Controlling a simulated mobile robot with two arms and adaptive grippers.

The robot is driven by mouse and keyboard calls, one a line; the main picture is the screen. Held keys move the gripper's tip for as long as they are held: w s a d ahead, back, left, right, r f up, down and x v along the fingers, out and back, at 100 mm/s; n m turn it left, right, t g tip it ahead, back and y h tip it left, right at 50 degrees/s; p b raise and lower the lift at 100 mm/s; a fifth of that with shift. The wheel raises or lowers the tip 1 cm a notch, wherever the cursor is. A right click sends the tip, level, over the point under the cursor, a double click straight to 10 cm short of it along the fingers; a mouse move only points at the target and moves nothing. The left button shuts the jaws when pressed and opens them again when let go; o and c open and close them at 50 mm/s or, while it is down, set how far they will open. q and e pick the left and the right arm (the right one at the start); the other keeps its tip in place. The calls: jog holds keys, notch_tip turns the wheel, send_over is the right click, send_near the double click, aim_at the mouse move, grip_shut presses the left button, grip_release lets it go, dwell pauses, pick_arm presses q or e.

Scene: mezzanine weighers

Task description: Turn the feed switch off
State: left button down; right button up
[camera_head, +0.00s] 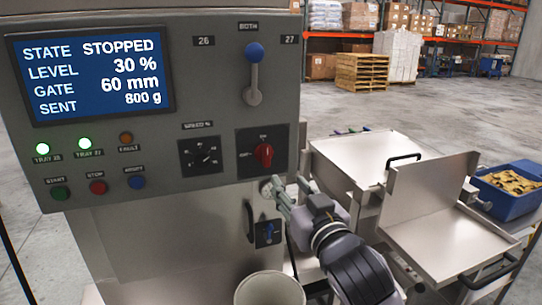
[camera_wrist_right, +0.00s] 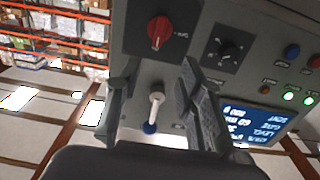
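A red rotary knob (camera_head: 264,155) on a black square plate sits at the lower right of the grey control panel (camera_head: 215,95); it looks like the feed switch, though its small labels are hard to read. Its red grip stands roughly upright. The knob also shows at the top of the right wrist view (camera_wrist_right: 159,30), turned over. My right gripper (camera_head: 286,188) is just below and right of the knob in the head view, apart from it. Its two fingers are spread with nothing between them, as the wrist view (camera_wrist_right: 158,95) also shows. My left gripper is not in view.
A lever with a blue ball (camera_head: 254,52) is above the knob, and a black dial (camera_head: 201,157) is left of it. A small blue switch (camera_head: 268,232) is below. The screen (camera_head: 92,75) reads STOPPED. Metal trays (camera_head: 440,205) and a blue bin (camera_head: 508,190) stand right.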

aim_at(268, 156)
jog(key=p+x, duration=0.3)
jog(key=x, duration=1.1)
jog(key=shift+d+f, duration=0.1)
jog(key=shift+w, duration=0.35)
grip_shut()
